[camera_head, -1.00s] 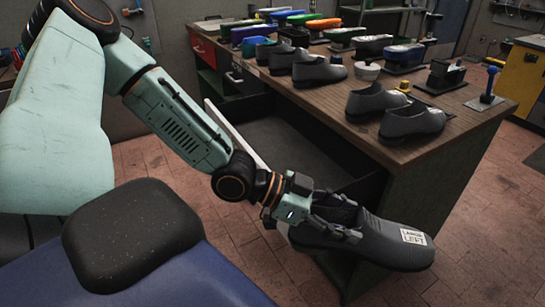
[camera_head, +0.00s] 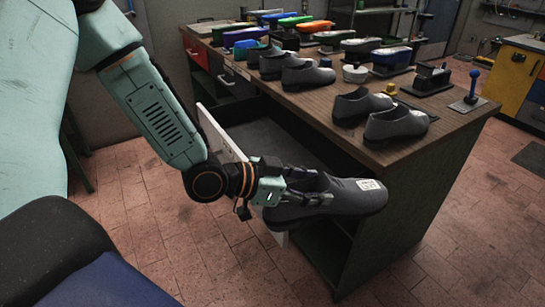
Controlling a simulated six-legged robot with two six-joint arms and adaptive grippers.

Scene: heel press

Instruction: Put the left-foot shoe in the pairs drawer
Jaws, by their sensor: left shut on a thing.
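The left-foot shoe (camera_head: 345,199) is dark grey with a white label near its toe; the label read "LEFT" a second ago. My left gripper (camera_head: 312,190) is shut on this shoe at its heel end, with the toe pointing right. The shoe is held in front of the bench's near corner. An open drawer (camera_head: 222,134) with a pale front sticks out from the bench, behind my left wrist; its grey floor shows and looks empty where visible. Whether this is the pairs drawer I cannot tell. My right gripper is not in view.
The wooden bench (camera_head: 345,143) carries several grey shoes, including a pair (camera_head: 396,124) near its front edge. A blue-knobbed tool (camera_head: 473,88) stands at the right corner. The brick floor (camera_head: 450,215) is clear at right.

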